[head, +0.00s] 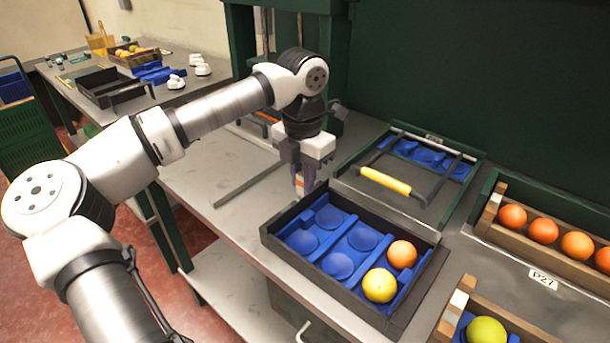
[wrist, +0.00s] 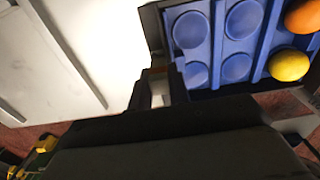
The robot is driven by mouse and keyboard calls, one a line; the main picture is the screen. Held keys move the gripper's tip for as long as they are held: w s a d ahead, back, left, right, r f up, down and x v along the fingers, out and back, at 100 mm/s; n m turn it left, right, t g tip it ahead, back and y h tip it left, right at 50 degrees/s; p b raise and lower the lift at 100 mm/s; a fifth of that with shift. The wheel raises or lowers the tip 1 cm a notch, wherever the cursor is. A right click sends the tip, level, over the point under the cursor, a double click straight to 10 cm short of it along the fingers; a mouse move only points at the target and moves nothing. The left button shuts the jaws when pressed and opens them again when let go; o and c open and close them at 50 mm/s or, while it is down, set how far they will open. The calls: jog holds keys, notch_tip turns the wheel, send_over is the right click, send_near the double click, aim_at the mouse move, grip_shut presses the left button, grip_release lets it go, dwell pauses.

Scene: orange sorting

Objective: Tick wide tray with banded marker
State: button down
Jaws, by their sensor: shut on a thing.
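My gripper (head: 304,172) points down over the table beside the upper left edge of a dark tray (head: 285,250). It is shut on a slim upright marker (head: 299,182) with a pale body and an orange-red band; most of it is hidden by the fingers. In the wrist view the marker (wrist: 158,91) shows as a pale piece between the dark fingers, next to the tray's edge. The tray has a blue insert with round hollows; an orange (head: 402,254) and a yellow fruit (head: 380,285) sit in its right-hand hollows. I cannot tell whether the marker touches anything.
Behind the tray lies a dark framed case (head: 460,185) with a yellow handle (head: 385,181). A wooden rack of several oranges (head: 543,231) stands at right, and another box with a yellow-green fruit (head: 486,331) at lower right. The table left of the tray (head: 215,165) is mostly clear.

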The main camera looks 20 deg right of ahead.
jog(key=shift+a, duration=0.15)
jog(key=shift+r, duration=0.15)
jog(key=shift+r+p, duration=2.2)
jog(key=shift+r, duration=1.25)
jog(key=shift+s+f, duration=0.1)
jog(key=shift+s, duration=0.05)
